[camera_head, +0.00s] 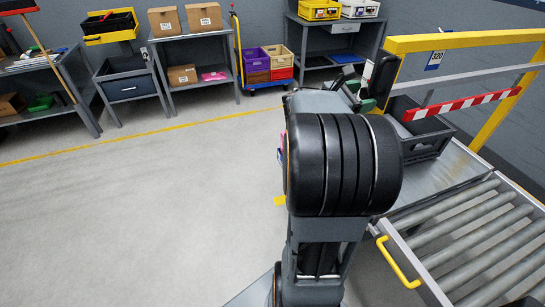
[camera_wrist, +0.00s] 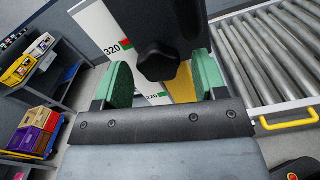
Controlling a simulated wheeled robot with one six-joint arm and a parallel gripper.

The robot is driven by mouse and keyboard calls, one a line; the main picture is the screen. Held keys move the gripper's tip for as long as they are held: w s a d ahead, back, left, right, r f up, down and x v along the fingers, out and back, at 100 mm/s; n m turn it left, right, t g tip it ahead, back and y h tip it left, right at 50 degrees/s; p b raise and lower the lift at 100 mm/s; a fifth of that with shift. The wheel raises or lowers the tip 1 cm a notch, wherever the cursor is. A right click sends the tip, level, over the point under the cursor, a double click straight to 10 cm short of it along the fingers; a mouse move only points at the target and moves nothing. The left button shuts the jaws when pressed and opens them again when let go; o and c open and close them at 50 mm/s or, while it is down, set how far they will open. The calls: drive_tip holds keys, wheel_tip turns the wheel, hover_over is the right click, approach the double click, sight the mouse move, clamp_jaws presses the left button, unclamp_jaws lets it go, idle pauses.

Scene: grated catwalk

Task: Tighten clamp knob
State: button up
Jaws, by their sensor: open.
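The black lobed clamp knob (camera_wrist: 157,62) is in the wrist view, on the front of a dark upright bracket (camera_wrist: 155,20). My gripper (camera_wrist: 163,76) is open, with one green-padded finger on each side of the knob. Gaps show between both pads and the knob. How deep the knob sits between the fingers I cannot tell. In the head view my gripper (camera_head: 361,94) is by the dark bracket (camera_head: 385,74) near the yellow frame. The knob itself is not clear there, and my arm hides part of that area.
A yellow frame (camera_head: 460,40) with a red-and-white striped bar (camera_head: 462,104) stands at the right. A dark crate (camera_head: 428,140) and a roller conveyor (camera_head: 470,235) with a yellow handle (camera_head: 398,262) lie below. Shelves line the back wall; the floor at left is clear.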

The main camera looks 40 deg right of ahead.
drive_tip(key=n+p, duration=0.1)
drive_tip(key=r+n+p, duration=0.1)
drive_tip(key=p, duration=0.1)
drive_tip(key=shift+n, duration=0.3)
drive_tip(key=shift+w+a+f+b, duration=0.25)
drive_tip(key=shift+a+f+b, duration=0.05)
drive_tip(key=shift+a+b, duration=0.15)
drive_tip(key=shift+w+a+f+b, duration=0.2)
drive_tip(key=shift+a+f+b, duration=0.1)
drive_tip(key=shift+a+b, duration=0.15)
drive_tip(key=b+v, duration=0.2)
drive_tip(key=v, duration=1)
drive_tip(key=s+a+f+m+t+y, duration=0.2)
drive_tip(key=a+f+m+t+y, duration=0.3)
drive_tip(key=a+f+m+y, duration=0.3)
drive_tip(key=shift+s+a+f+m+y, duration=0.35)
drive_tip(key=shift+a+f+y, duration=1.35)
drive_tip(key=shift+a+f, duration=1)
drive_tip(key=shift+a+r, duration=0.3)
drive_tip(key=shift+r, duration=0.05)
